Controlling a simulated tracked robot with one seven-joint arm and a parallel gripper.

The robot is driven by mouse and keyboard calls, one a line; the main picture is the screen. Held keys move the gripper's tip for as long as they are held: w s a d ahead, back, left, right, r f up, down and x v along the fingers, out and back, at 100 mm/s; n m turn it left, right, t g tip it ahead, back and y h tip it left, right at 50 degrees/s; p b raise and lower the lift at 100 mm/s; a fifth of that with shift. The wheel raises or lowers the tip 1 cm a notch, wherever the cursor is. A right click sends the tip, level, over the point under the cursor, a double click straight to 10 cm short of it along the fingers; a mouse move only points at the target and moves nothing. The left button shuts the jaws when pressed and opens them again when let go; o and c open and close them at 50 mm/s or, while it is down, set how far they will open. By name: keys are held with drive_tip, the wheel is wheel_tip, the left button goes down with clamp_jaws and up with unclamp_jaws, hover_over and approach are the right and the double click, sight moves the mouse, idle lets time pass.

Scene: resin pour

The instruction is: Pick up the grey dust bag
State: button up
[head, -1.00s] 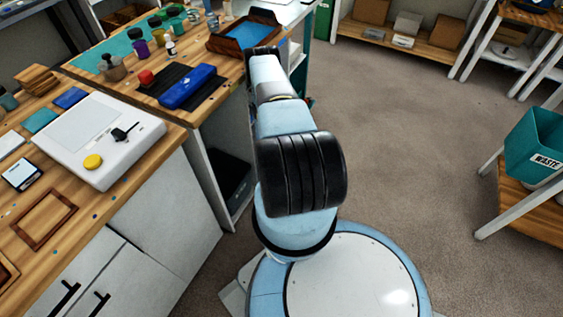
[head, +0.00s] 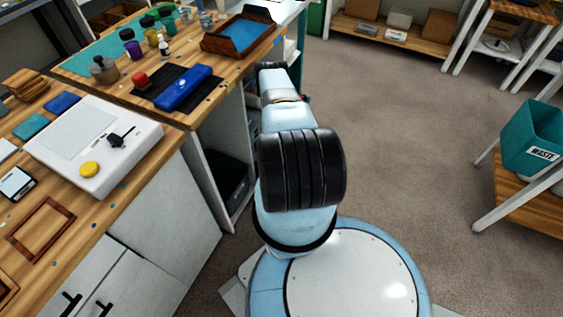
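I cannot make out a grey dust bag in the head view. My arm reaches away from me beside the workbench (head: 205,107), and its far end points down past the bench's right edge. My gripper is hidden behind the arm, so neither its fingers nor anything in them shows. A dark bin or box (head: 229,183) sits low in the open shelf under the bench; its contents cannot be told.
The bench holds a blue case (head: 183,88), a wooden tray (head: 213,42), several bottles and a white device (head: 88,140). A teal waste bin (head: 528,130) stands on a low table at right. Back shelves hold boxes. The carpet (head: 410,130) between is clear.

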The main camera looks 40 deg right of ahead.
drive_tip(key=shift+c, duration=0.3)
drive_tip(key=shift+a, duration=0.1)
clamp_jaws()
idle(0.9)
